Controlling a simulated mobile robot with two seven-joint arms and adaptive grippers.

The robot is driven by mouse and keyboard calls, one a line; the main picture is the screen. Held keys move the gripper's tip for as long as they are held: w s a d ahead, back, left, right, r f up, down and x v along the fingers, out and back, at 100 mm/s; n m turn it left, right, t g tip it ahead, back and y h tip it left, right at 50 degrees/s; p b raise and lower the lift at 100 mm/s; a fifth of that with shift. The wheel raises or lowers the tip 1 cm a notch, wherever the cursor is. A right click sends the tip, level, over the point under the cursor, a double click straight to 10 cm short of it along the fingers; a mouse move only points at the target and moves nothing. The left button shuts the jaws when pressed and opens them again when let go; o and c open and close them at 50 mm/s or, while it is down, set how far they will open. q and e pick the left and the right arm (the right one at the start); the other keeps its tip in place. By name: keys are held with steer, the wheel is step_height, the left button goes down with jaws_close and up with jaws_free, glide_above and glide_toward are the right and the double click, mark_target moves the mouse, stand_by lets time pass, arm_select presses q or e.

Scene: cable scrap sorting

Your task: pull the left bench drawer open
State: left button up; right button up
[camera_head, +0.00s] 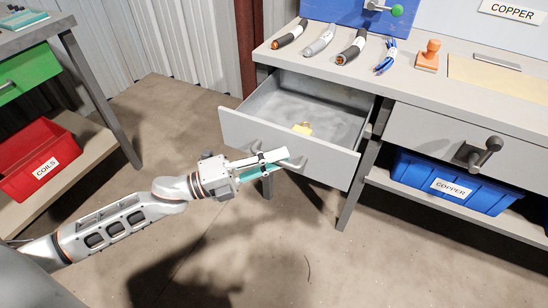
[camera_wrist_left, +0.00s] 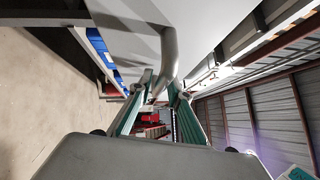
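The left bench drawer (camera_head: 290,145) stands pulled well out of the bench, and its grey inside shows. My left gripper (camera_head: 284,158) is at the right part of this handle, in front of the panel. In the left wrist view the handle (camera_wrist_left: 169,45) runs between the two fingertips of my left gripper (camera_wrist_left: 160,84), which look closed on it. My right gripper is not in view.
The bench top (camera_head: 460,90) holds several cable pieces and an orange stamp (camera_head: 428,56). The right drawer (camera_head: 450,140) is shut. A blue copper bin (camera_head: 455,182) sits on the shelf below. A red coils bin (camera_head: 40,157) is at the left. The floor before the drawer is clear.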

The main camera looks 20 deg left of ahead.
arm_select(q)
steer(key=v, duration=1.2)
steer(key=shift+r, duration=0.1)
